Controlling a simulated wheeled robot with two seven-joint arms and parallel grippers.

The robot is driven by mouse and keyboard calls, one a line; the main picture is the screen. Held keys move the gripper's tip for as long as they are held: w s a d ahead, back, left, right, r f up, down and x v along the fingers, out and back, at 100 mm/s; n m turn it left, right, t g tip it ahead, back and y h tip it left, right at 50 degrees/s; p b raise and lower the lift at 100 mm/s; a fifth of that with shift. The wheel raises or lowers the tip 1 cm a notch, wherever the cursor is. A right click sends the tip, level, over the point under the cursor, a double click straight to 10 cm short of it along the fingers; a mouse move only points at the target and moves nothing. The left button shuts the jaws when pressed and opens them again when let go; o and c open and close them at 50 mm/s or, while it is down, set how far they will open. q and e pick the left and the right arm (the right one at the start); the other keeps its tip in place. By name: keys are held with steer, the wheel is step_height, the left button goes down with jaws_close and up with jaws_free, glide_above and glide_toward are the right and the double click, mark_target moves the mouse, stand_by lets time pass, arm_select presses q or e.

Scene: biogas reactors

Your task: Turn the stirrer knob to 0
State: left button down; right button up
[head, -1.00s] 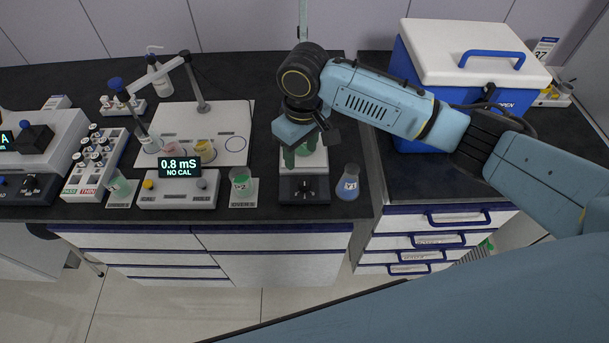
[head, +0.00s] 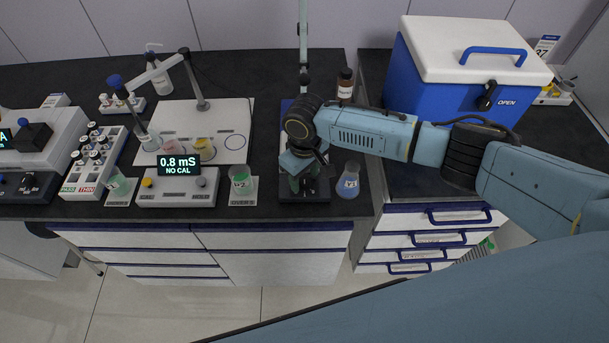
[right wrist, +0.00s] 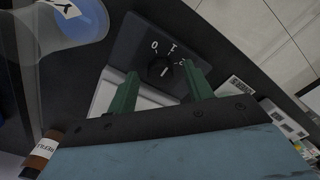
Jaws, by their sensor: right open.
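The stirrer (head: 288,195) stands at the front of the bench, with its dark front panel also in the right wrist view (right wrist: 135,45). The black stirrer knob (right wrist: 158,68) sits on that panel, with white marks around it, among them a 0 and a I. A white line shows on the knob, but I cannot tell which mark it points to. My right gripper (right wrist: 160,72) is open, its green fingers on either side of the knob; contact is not clear. In the head view the right gripper (head: 305,180) mostly hides the knob. My left gripper is out of view.
A flask with blue liquid (head: 348,180) stands close to the right of the stirrer. A brown bottle (head: 345,85) stands behind. A green beaker (head: 241,182) and a meter reading 0.8 mS (head: 179,185) are to the left. A blue cooler (head: 440,90) is at right.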

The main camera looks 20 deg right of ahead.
steer(key=shift+f, duration=0.25)
steer(key=c, duration=1)
